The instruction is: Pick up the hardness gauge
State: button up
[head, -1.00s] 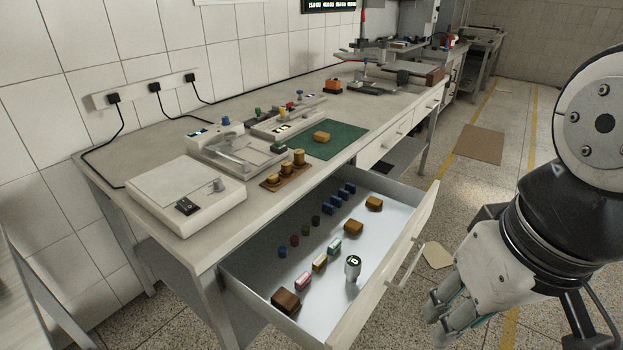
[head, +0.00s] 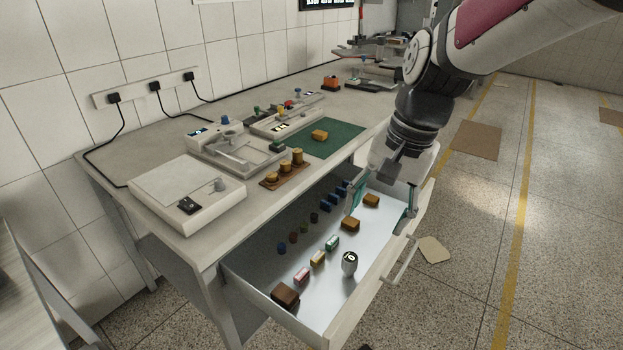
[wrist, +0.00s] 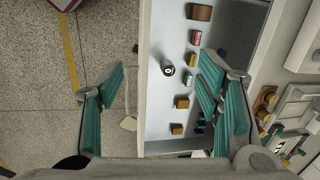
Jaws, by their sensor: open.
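The hardness gauge, which I take to be the short silver-and-black cylinder (head: 349,262) with a round light display on top, stands upright in the open drawer. It also shows in the wrist view (wrist: 168,69), between and beyond my fingertips. My gripper (head: 381,215) is open and empty, with its teal-lined fingers spread over the right end of the drawer. In the head view it is above and right of the gauge, apart from it. The gripper's two fingers also show in the wrist view (wrist: 161,66).
The drawer (head: 375,300) also holds a brown block (head: 285,295), small boxes (head: 317,258), yellowish blocks (head: 351,227) and several dark cylinders. Its front wall stands close to the gauge. The bench above carries instruments and a green mat (head: 337,141). Open floor lies to the right.

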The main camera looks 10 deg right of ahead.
jog(key=w+f+m+p, duration=0.1)
jog(key=w+f+m, duration=0.4)
jog(key=w+f, duration=0.4)
jog(key=m+h+p, duration=0.1)
jog(key=m+h, duration=0.1)
jog(key=m, duration=0.1)
send_over(350, 257)
notch_tip(350, 257, down, 8)
jog(key=shift+g, duration=0.4)
jog(key=f, duration=0.8)
jog(key=shift+w+f, duration=0.2)
jog(key=shift+w, duration=0.1)
jog(key=shift+s+f, duration=0.2)
jog(key=shift+f, duration=1.15)
jog(key=shift+s+f, duration=0.15)
jog(key=shift+f, duration=1.2)
grip_shut()
notch_tip(350, 257, up, 10)
jog(key=shift+r, duration=0.1)
